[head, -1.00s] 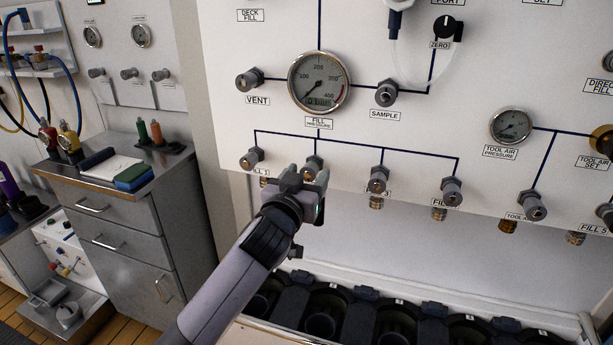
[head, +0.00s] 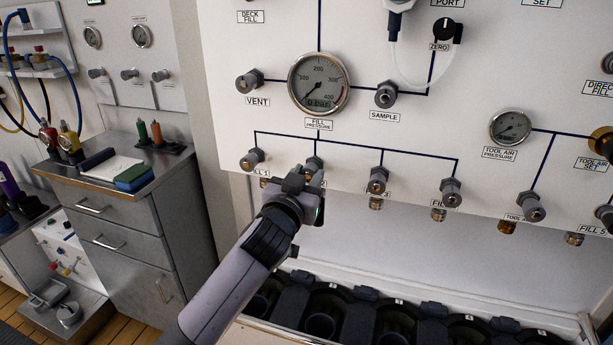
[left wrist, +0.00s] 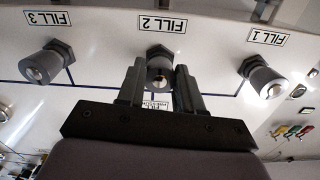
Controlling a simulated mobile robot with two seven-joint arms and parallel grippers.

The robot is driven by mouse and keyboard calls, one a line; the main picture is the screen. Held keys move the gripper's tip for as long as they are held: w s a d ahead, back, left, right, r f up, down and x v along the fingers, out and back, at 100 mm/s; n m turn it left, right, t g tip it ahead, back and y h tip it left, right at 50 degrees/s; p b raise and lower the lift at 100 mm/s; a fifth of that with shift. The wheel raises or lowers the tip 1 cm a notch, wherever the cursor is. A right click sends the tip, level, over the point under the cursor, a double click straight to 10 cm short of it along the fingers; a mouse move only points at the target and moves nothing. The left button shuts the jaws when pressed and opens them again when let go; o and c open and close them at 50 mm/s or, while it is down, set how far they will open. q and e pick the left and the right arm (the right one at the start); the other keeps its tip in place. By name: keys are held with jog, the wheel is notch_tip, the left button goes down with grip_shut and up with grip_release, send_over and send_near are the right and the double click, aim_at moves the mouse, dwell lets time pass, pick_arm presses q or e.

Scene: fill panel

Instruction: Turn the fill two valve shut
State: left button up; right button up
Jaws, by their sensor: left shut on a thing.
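The fill two valve is a small grey knob on the white panel. In the head view only its top (head: 314,163) shows above my left gripper (head: 313,178), which hides the rest. In the left wrist view the knob (left wrist: 160,77) sits between my gripper's two fingers (left wrist: 160,88), under the upside-down FILL 2 label (left wrist: 162,24). The fingers are shut on it, one on each side. My right gripper is not in view.
The fill one knob (head: 252,158) is close on the left and the fill three knob (head: 377,180) on the right. The fill pressure gauge (head: 318,84) is above. Dark cylinder holders (head: 330,312) stand below the panel.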

pick_arm(q)
jog(key=m+p, duration=0.1)
jog(key=m, duration=0.3)
jog(key=shift+r, duration=0.1)
jog(key=m+p, duration=0.1)
jog(key=m, duration=1.7)
jog(key=shift+r+p, duration=0.1)
jog(key=shift+p, duration=0.3)
jog(key=m, duration=0.9)
jog(key=shift+m, duration=2.8)
